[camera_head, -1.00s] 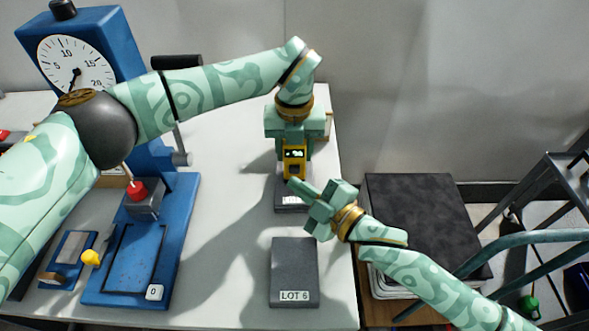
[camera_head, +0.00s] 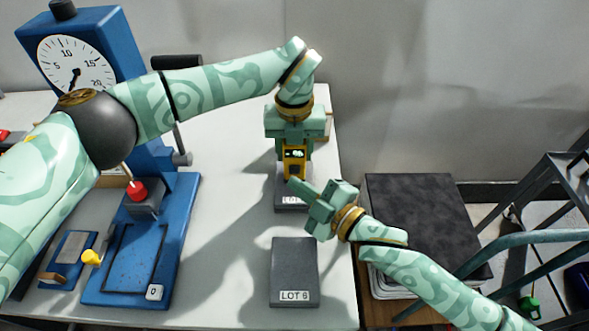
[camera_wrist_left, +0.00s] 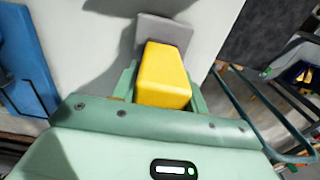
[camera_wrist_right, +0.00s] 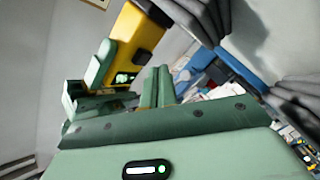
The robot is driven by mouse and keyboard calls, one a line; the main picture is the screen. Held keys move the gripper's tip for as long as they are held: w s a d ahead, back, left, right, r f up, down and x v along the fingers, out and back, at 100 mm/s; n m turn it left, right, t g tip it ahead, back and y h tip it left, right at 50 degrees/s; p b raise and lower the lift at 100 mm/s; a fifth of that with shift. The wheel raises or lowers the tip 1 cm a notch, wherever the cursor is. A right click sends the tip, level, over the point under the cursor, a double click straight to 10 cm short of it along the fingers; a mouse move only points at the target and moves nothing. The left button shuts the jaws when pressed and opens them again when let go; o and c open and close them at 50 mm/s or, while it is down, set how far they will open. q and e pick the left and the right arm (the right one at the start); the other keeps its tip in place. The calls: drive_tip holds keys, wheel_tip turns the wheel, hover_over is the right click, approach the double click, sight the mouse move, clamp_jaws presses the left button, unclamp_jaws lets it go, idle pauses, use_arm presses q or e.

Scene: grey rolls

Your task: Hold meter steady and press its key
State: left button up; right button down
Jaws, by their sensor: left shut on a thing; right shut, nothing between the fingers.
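My left gripper (camera_head: 294,143) is shut on the meter from behind and above. My right gripper (camera_head: 296,187) is shut and empty, its fingertips just in front of the meter's lower front. I cannot tell whether they touch it. In the right wrist view the shut fingers (camera_wrist_right: 158,86) are beside the meter.
A grey block marked LOT 6 (camera_head: 294,270) lies on the white table in front. The rear grey block (camera_head: 290,200) is partly hidden. A blue dial gauge stand (camera_head: 130,250) stands at left. A black-topped stack (camera_head: 425,220) stands right of the table.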

drive_tip(key=shift+w, duration=0.2)
drive_tip(key=shift+w, duration=0.2)
drive_tip(key=shift+w, duration=0.55)
idle(0.8)
idle(0.3)
drive_tip(key=shift+s, duration=0.95)
drive_tip(key=shift+s, duration=2.55)
